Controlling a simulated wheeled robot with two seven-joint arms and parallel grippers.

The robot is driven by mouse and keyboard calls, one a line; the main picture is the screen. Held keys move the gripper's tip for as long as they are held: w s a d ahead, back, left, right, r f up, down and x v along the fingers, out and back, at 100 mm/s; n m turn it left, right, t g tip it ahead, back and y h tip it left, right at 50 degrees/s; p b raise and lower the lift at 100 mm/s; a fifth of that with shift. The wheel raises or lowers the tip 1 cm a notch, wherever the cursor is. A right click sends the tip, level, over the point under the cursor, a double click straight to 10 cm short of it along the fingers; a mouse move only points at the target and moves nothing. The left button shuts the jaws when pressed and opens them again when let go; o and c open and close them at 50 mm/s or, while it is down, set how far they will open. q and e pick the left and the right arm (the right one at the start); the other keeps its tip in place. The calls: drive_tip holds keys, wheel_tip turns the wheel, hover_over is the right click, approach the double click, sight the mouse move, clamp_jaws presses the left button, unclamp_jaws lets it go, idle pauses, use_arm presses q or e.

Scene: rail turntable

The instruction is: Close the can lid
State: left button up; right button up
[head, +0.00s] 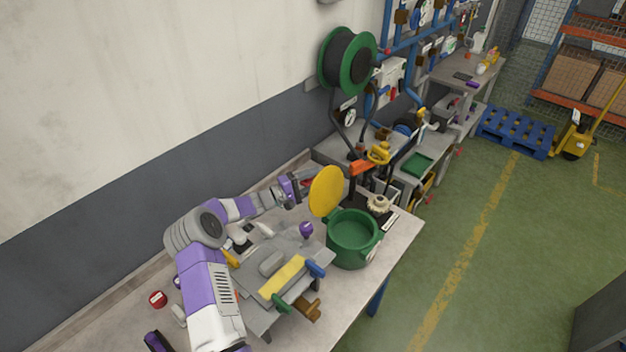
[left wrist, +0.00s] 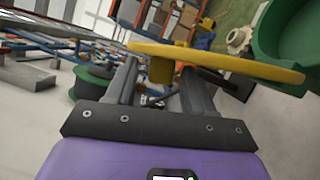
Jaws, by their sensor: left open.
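A green can (head: 352,238) stands on the table near its right end, its mouth open upward. Its round yellow lid (head: 326,191) stands raised on the can's far left side. My left gripper (head: 308,183) is behind the lid, on its left. In the left wrist view my open gripper (left wrist: 155,92) has its two fingers spread, with the yellow lid (left wrist: 220,60) seen edge-on across their tips. A yellow tab of the lid lies between the fingers. Whether they touch it I cannot tell. The green can (left wrist: 290,35) shows at top right. My right gripper is not in view.
A grey machine with a yellow block (head: 282,276) and a purple knob (head: 306,229) stands left of the can. A cream gear (head: 378,204) lies behind the can. A red round object (head: 158,299) lies at the table's left. A green reel (head: 346,60) hangs behind.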

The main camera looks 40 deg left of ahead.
use_arm(q)
drive_tip(key=shift+w, duration=0.1)
clamp_jaws()
drive_tip(key=shift+d+r, duration=0.1)
idle(0.3)
drive_tip(key=shift+d+r+m+p, duration=0.35)
drive_tip(key=shift+d+m, duration=0.15)
drive_tip(key=shift+d, duration=0.1)
drive_tip(key=d+m+g+y+p, duration=0.1)
drive_tip(key=d+m+g+p, duration=0.1)
drive_tip(key=d+m, duration=0.2)
drive_tip(key=shift+s+d, duration=0.4)
drive_tip(key=shift+d, duration=1.5)
